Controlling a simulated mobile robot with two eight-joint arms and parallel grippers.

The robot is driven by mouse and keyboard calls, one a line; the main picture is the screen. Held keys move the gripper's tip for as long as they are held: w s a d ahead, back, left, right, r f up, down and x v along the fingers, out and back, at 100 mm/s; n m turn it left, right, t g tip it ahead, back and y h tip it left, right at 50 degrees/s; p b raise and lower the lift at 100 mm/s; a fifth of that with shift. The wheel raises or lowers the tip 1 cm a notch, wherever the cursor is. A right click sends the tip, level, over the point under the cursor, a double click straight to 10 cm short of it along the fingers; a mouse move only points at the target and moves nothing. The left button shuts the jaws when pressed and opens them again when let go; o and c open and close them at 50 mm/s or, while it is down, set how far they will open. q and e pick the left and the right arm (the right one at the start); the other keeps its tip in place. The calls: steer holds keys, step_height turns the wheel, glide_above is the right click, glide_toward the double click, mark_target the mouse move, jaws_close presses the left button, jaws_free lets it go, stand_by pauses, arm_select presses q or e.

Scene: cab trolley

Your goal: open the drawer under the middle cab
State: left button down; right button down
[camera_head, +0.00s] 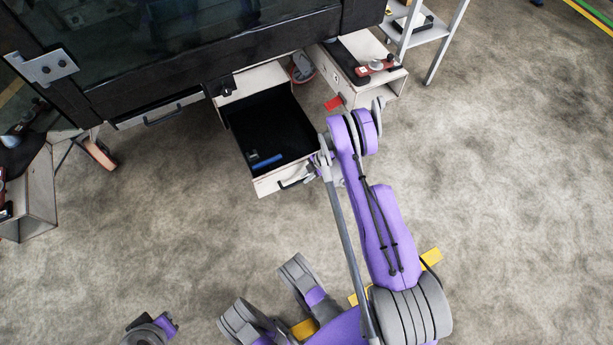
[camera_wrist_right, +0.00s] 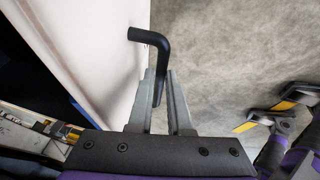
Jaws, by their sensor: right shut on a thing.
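The drawer (camera_head: 262,120) under the large dark cab (camera_head: 190,50) stands pulled out, with its black inside showing. A small blue object (camera_head: 266,160) lies in it near the front. Its pale front has a black bar handle (camera_head: 291,184), which is large in the right wrist view (camera_wrist_right: 150,55). My right gripper (camera_head: 312,172) is at the right part of this handle. In the right wrist view its two fingers (camera_wrist_right: 163,88) are closed around the handle's bar, beside the pale drawer front. My left gripper does not show; only parts of my left arm are at the bottom edge.
Left of the open drawer is a shut drawer front (camera_head: 160,110) with a dark handle. A pale box unit (camera_head: 375,92) with tools on top stands at the right, another (camera_head: 38,200) at the left. A grey stand (camera_head: 440,30) is at the top. The floor to the right is clear.

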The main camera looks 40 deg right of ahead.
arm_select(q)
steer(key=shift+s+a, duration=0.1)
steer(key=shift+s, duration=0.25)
arm_select(e)
steer(key=shift+s+a, duration=0.1)
steer(key=shift+s, duration=0.3)
steer(key=c, duration=0.8)
jaws_free()
steer(key=shift+c, duration=0.2)
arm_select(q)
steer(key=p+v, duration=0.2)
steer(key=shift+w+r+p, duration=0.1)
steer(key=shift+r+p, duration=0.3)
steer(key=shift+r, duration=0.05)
arm_select(e)
steer(key=v, duration=1.1)
